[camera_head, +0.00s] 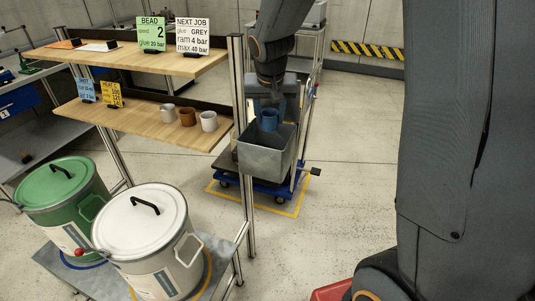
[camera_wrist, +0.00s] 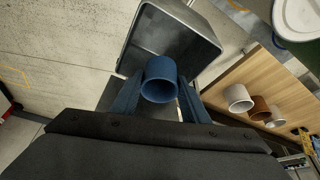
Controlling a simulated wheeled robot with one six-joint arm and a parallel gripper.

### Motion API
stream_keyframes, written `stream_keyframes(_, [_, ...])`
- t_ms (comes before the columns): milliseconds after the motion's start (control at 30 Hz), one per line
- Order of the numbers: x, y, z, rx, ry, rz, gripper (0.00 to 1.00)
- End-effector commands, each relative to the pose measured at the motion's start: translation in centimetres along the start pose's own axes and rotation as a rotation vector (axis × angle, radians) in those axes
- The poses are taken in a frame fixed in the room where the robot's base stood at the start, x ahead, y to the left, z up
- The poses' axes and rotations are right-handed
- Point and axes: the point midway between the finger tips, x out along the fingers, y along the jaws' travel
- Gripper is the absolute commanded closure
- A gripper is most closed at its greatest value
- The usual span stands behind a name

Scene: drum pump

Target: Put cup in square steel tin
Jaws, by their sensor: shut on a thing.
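A blue cup (camera_head: 267,121) is held in my gripper (camera_head: 266,108) at the square steel tin. In the wrist view, the blue cup (camera_wrist: 160,80) sits between the two fingers of my gripper (camera_wrist: 160,92), which are shut on it. The square steel tin (camera_head: 266,153) is grey and open-topped, on a cart behind the shelf rack. In the wrist view the tin (camera_wrist: 150,35) is just beyond the cup, its inside partly visible. In the head view the cup's lower part overlaps the tin's opening; I cannot tell how deep it is.
The lower wooden shelf (camera_head: 150,117) carries a grey cup (camera_head: 167,113), a brown cup (camera_head: 187,117) and a white cup (camera_head: 208,121). A rack post (camera_head: 243,150) stands left of the tin. A green drum (camera_head: 62,195) and a white drum (camera_head: 145,240) stand in front. Floor at right is clear.

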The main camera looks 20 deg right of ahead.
Motion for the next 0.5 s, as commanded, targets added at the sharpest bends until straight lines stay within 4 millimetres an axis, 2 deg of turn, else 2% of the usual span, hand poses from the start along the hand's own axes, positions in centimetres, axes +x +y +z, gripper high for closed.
stream_keyframes(133, [2.8,-0.7,1.5,-0.015,-0.006,-0.003,0.84])
stream_keyframes(500, [11.1,-0.7,4.8,-0.014,-0.003,-0.004,0.84])
